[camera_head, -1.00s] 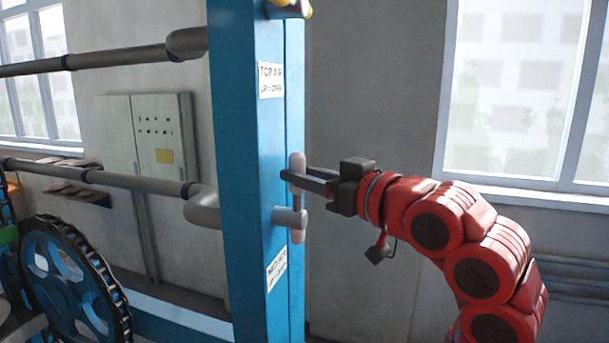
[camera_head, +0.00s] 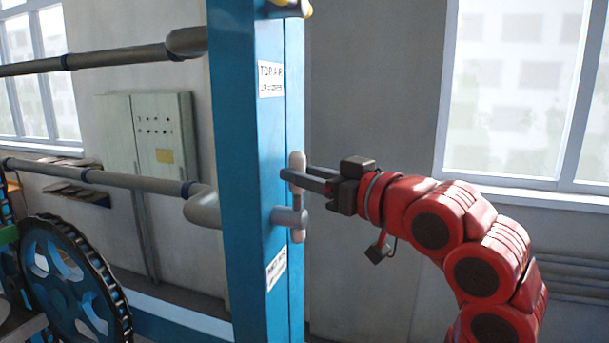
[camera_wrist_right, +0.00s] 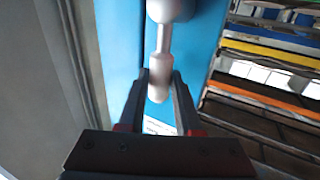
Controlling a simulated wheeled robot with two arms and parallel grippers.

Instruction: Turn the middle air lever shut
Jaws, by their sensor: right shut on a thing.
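The middle air lever (camera_head: 298,165) is a grey handle on a round pivot stub (camera_head: 290,217) on the blue post (camera_head: 250,200). It stands upright, with its long end above the pivot and a short end below. My right gripper (camera_head: 294,180) comes in from the right and is shut on the lever's upper end. In the right wrist view the lever's end (camera_wrist_right: 159,92) sits between the two fingertips (camera_wrist_right: 160,82). My left gripper is not in view.
A second label (camera_head: 277,268) is below the pivot. Grey pipes (camera_head: 100,178) meet the post from the left. A toothed wheel (camera_head: 75,280) stands lower left.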

